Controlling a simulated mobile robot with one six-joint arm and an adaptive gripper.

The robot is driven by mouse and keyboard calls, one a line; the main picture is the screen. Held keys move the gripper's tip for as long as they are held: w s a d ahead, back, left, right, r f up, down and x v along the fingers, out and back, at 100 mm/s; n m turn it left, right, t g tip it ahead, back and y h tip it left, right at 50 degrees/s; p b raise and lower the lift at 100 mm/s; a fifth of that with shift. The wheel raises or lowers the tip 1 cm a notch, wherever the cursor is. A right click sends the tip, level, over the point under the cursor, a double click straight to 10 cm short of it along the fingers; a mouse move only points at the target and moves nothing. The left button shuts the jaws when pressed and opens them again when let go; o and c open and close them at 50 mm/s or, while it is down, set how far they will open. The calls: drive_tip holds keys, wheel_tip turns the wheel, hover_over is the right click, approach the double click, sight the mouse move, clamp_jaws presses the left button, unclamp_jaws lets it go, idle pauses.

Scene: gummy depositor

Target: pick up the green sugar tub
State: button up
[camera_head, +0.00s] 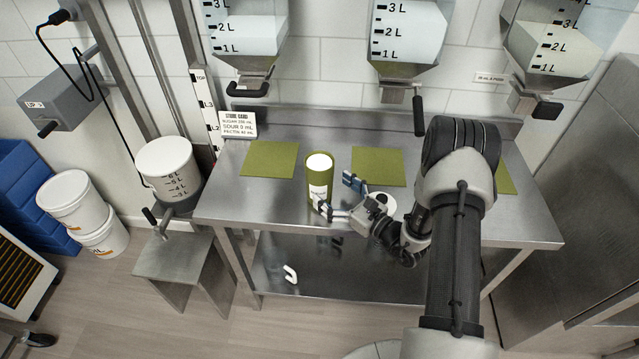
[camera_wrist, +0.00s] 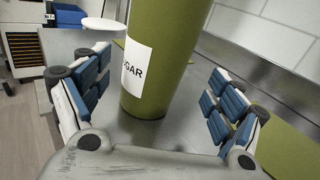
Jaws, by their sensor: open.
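The green sugar tub (camera_head: 319,180) stands upright on the steel table, with a white top and a white label. In the wrist view the tub (camera_wrist: 165,65) rises between and beyond the finger pads, its label partly reading "GAR". My gripper (camera_head: 336,194) is open, its fingers pointing at the tub from the right and front. In the wrist view my gripper (camera_wrist: 160,105) has blue pads on both sides, with gaps to the tub. I cannot tell whether any pad touches it. The tub's upper end is cut off in the wrist view.
The steel table (camera_head: 225,205) carries green mats, one left of the tub (camera_head: 270,160) and one right of it (camera_head: 379,167). A white round item (camera_head: 389,203) sits by my wrist, partly hidden. Wall dispensers (camera_head: 410,35) with handles hang above. A recipe card (camera_head: 237,125) stands behind.

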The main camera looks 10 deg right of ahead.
sight(319, 165)
drive_tip(key=x, duration=0.2)
drive_tip(key=b+x, duration=0.1)
drive_tip(key=x, duration=0.1)
drive_tip(key=shift+s+a+f, duration=0.15)
drive_tip(key=shift+a+f, duration=0.05)
drive_tip(key=shift+a, duration=0.1)
drive_tip(key=shift+w+a, duration=0.15)
drive_tip(key=shift+w, duration=0.2)
drive_tip(key=shift+r, duration=0.1)
drive_tip(key=shift+c, duration=0.6)
drive_tip(key=c, duration=1.5)
